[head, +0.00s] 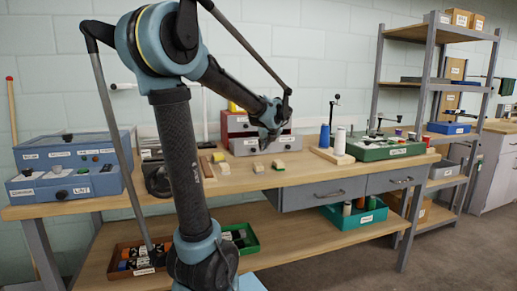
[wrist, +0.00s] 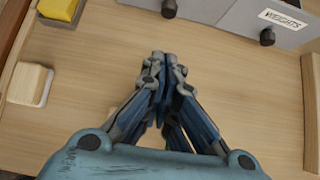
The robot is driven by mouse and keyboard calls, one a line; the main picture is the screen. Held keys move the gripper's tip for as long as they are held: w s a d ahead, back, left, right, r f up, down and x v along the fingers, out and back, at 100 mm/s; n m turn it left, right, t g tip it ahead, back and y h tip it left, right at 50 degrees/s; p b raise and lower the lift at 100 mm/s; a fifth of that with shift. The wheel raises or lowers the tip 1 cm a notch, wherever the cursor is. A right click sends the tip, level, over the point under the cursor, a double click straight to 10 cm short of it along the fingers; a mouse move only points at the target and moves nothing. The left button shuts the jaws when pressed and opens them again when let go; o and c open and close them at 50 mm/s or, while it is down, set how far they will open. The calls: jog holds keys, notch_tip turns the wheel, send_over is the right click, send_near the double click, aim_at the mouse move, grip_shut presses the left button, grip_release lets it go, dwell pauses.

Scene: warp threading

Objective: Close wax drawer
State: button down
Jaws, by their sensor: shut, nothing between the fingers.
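A small drawer cabinet (head: 240,122) with a dark red upper part and grey lower fronts stands at the back of the workbench. Its labels are too small to read in the head view, so I cannot tell which drawer is the wax drawer. In the wrist view, a grey front labelled WEIGHTS (wrist: 290,30) with a dark knob is at top right. Another grey front with a dark knob (wrist: 168,8) is to its left, its label out of view. My gripper (wrist: 164,62) is shut and empty above the bench, apart from the knobs. It also shows before the cabinet (head: 270,140).
Small pale blocks (head: 258,167) lie on the bench before the cabinet. A yellow block (wrist: 60,8) in a dark tray and a pale block (wrist: 30,83) are at left in the wrist view. A blue-grey case (head: 65,185) is at left, a green tray (head: 390,150) at right.

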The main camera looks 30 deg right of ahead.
jog(key=x, duration=0.8)
jog(key=shift+w+f, duration=0.25)
jog(key=shift+w, duration=0.1)
jog(key=shift+w+d, duration=0.25)
jog(key=shift+w, duration=0.85)
jog(key=shift+w+d+r, duration=0.1)
jog(key=shift+w+d, duration=0.1)
jog(key=shift+w, duration=0.4)
jog(key=shift+w, duration=0.15)
jog(key=shift+w+d, duration=0.15)
jog(key=shift+w, duration=0.2)
jog(key=w+d, duration=0.1)
jog(key=w, duration=0.3)
jog(key=w+d, duration=0.1)
jog(key=w, duration=0.3)
jog(key=w+d, duration=0.1)
jog(key=w, duration=0.4)
jog(key=shift+w, duration=0.1)
jog(key=shift+w+d+r, duration=0.1)
jog(key=shift+w+d, duration=0.05)
jog(key=shift+w, duration=0.05)
jog(key=shift+w, duration=0.1)
